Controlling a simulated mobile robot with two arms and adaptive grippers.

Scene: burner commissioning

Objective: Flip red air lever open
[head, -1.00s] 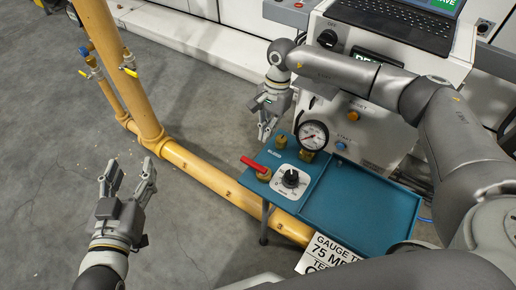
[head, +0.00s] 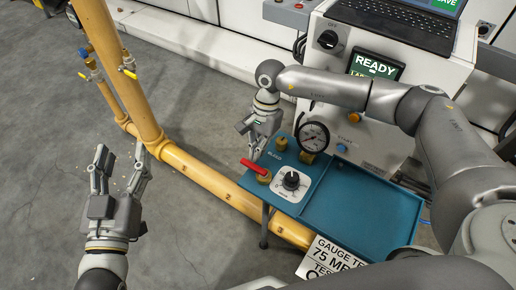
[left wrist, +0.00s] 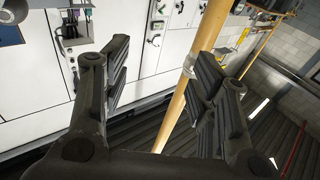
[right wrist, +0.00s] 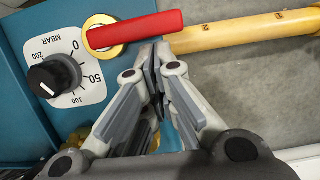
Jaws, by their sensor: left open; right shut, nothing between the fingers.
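The red air lever (head: 254,165) sits on a brass fitting (head: 264,178) at the left edge of the blue panel and points out over that edge. In the right wrist view the red lever (right wrist: 135,30) lies just beyond my right fingertips. My right gripper (head: 254,150) is shut and empty, close behind the lever in the head view; its fingertips (right wrist: 157,50) also show in the right wrist view. I cannot tell whether they touch the lever. My left gripper (head: 121,160) is open and empty over the floor at left; its fingers also show in the left wrist view (left wrist: 155,80).
A black knob with a dial (head: 291,181), a pressure gauge (head: 313,136) and a brass fitting (head: 281,144) stand near the lever. A yellow pipe (head: 205,174) runs beside the panel. The blue tray (head: 350,238) is empty. A cabinet screen (head: 375,66) reads READY.

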